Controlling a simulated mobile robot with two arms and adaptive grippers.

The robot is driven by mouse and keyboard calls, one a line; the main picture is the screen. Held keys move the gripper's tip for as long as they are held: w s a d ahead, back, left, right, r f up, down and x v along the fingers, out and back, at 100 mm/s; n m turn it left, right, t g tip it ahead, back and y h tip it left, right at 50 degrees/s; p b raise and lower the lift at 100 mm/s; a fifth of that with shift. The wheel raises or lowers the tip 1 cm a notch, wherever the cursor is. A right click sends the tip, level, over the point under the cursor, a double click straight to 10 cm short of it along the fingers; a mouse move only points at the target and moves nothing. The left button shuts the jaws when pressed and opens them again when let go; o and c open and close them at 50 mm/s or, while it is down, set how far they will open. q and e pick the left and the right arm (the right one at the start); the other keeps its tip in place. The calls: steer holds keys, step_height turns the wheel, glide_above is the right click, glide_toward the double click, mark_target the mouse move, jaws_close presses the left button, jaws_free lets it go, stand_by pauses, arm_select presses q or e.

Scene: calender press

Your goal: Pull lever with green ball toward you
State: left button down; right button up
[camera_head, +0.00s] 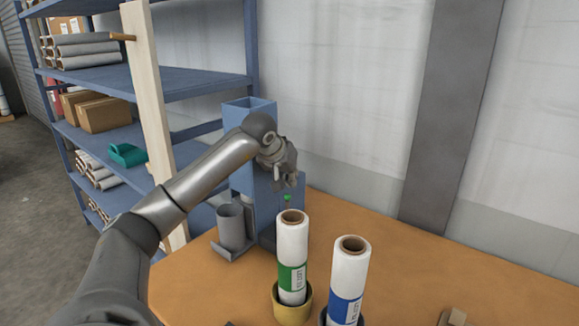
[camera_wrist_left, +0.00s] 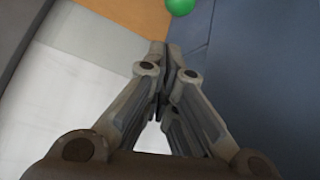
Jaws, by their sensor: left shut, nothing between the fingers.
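The green ball (camera_head: 287,197) of the lever sits at the front of the blue press (camera_head: 242,180) on the orange table. It also shows at the top edge of the left wrist view (camera_wrist_left: 180,5), beyond my fingertips. My left gripper (camera_head: 290,183) is shut and empty, just above the ball in the head view. In the left wrist view my shut fingertips (camera_wrist_left: 168,50) are apart from the ball. The lever's rod is hard to make out. My right gripper is not in view.
A roll with a green label (camera_head: 292,255) stands in a yellow holder (camera_head: 292,308) in front of the press. A roll with a blue label (camera_head: 349,280) stands to its right. A grey cup (camera_head: 231,227) is beside the press. Blue shelves (camera_head: 190,88) stand behind left. The table's right side (camera_head: 430,270) is mostly clear.

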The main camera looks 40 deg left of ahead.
arm_select(q)
steer(key=shift+s+d+f, duration=0.15)
steer(key=shift+s+d, duration=0.15)
steer(key=shift+s, duration=0.2)
steer(key=shift+s+d+f, duration=0.15)
steer(key=shift+s+d, duration=0.1)
steer(key=shift+s, duration=0.25)
steer(key=shift+s, duration=0.1)
